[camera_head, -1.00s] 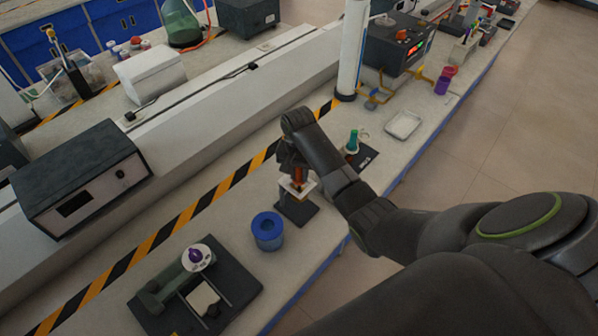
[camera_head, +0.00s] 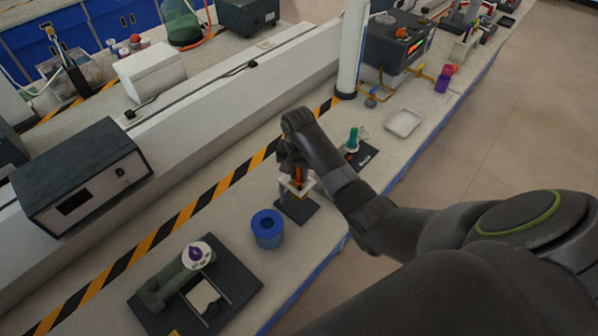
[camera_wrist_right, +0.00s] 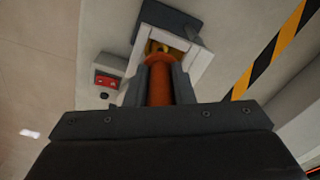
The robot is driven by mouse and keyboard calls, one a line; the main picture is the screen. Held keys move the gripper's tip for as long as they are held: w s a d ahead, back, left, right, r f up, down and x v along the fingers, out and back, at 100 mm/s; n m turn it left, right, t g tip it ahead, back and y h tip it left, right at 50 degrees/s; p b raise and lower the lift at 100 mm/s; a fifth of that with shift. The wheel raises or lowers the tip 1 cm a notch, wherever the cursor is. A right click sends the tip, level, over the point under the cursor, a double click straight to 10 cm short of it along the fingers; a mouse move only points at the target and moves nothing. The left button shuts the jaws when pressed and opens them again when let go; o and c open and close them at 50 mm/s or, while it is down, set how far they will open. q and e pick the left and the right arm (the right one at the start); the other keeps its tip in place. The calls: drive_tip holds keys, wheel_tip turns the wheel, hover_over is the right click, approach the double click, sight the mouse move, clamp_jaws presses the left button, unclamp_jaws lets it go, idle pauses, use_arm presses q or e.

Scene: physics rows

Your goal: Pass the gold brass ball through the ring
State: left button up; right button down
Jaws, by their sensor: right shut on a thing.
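My right gripper (camera_head: 291,166) is shut on an orange-brown handle (camera_head: 299,174), which stands roughly upright between the fingers. The handle also shows between the jaws in the right wrist view (camera_wrist_right: 160,86). At its far end a small gold part, seemingly the brass ball (camera_wrist_right: 159,47), shows only in part. It lies at the opening of a pale frame (camera_wrist_right: 201,62) on a dark base (camera_head: 297,208). The frame and my fingers hide most of the ball. I cannot tell whether it is above, in or through the ring. My left gripper is not in view.
A blue cup (camera_head: 267,229) stands just in front-left of the stand. A dark tray (camera_head: 235,281) with a purple-topped device lies nearer. A green-topped item (camera_head: 353,140) and a white dish (camera_head: 403,123) are behind right. A white post (camera_head: 351,50) rises behind.

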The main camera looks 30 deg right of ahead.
drive_tip(key=shift+f, duration=0.8)
idle(0.9)
drive_tip(key=shift+r, duration=1.2)
idle(1.6)
drive_tip(key=shift+r, duration=0.1)
drive_tip(key=shift+r, duration=3.4)
